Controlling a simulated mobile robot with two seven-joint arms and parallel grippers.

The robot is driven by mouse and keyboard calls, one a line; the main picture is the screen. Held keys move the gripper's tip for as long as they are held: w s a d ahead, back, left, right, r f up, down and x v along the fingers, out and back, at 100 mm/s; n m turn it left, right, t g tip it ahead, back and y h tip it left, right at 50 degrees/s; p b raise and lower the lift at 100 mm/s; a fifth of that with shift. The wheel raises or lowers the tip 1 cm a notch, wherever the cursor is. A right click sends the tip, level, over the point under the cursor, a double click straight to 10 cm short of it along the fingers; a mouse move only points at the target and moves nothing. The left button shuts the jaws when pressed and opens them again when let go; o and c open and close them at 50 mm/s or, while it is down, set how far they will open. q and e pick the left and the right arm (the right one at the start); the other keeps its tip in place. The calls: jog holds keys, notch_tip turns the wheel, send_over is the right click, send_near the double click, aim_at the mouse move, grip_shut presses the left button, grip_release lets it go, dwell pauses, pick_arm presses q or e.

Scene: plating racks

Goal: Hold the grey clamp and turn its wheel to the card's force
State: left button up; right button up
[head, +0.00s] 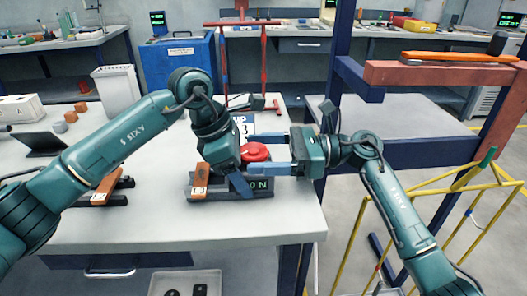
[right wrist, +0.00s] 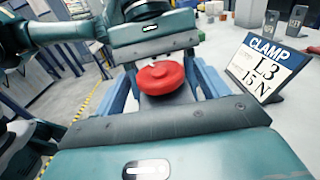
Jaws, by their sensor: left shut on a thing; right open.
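The grey clamp's red wheel (head: 255,152) shows in the head view, and its top faces the camera in the right wrist view (right wrist: 161,77). My right gripper (head: 262,153) is open, with one blue finger on each side of the wheel; contact is unclear. My left gripper (head: 239,184) is shut on the clamp, whose grey body is mostly hidden under the wheel and grippers. A dark stand with a green readout (head: 259,184) shows "0 N", partly covered by a left finger. The card (right wrist: 265,68) reads "CLAMP L3 15 N".
An orange piece (head: 200,181) lies at the stand's left end; another orange piece (head: 101,195) lies farther left on a dark base. A red frame (head: 264,65) stands behind the clamp. A yellow rack (head: 460,185) stands right of the table. The table front (head: 200,230) is clear.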

jog(key=shift+c, duration=0.5)
jog(key=c, duration=0.9)
dwell(0.4)
jog(key=o, duration=1)
jog(key=shift+d, duration=0.15)
jog(key=d, duration=1.1)
jog(key=shift+s+d, duration=0.2)
jog(key=shift+d, duration=0.2)
